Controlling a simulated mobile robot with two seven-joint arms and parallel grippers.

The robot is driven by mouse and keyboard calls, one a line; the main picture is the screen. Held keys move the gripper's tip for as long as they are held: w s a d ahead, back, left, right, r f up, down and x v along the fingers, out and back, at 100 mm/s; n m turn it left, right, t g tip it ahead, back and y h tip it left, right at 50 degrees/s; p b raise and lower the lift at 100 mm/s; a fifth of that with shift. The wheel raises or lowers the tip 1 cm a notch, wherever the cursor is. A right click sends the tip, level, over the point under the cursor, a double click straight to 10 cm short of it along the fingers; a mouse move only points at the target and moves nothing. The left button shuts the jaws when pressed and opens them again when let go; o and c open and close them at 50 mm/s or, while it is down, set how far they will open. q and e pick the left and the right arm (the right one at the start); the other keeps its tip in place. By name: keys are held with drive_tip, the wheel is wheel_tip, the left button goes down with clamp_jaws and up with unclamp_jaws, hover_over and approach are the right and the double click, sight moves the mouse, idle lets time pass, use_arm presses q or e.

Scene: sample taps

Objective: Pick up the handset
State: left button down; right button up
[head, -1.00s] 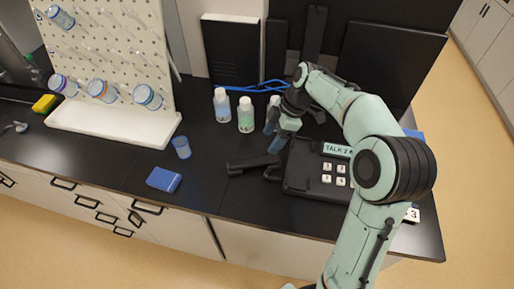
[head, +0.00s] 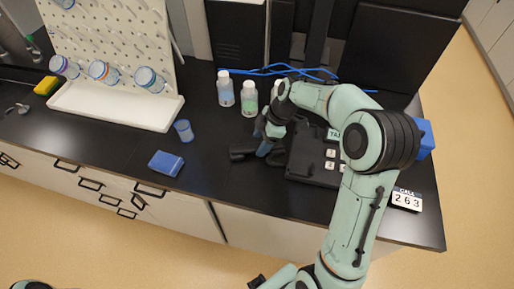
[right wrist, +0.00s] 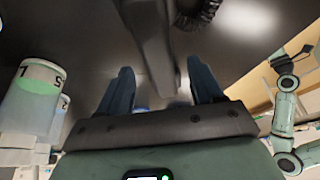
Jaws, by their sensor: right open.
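The black handset (head: 241,154) lies at the left side of the dark desk phone (head: 306,165), on the black counter. Its right part is hidden by my right gripper (head: 266,146), which is low over it and pointing down. In the right wrist view the handset (right wrist: 151,42) is a long dark bar running between the two open blue-grey fingers of my right gripper (right wrist: 162,88). I see gaps beside it, and no finger clearly touches it. My left gripper is not seen.
A blue cup (head: 184,130) and a blue box (head: 166,163) are to the left. A blue cable (head: 290,69) runs along the back. Bare counter lies in front of the handset.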

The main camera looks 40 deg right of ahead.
sight(257, 145)
drive_tip(key=x, duration=0.3)
drive_tip(key=shift+w+a, duration=0.1)
drive_tip(key=shift+f+b, duration=0.2)
drive_tip(key=shift+b, duration=0.1)
idle(0.7)
clamp_jaws()
idle(0.4)
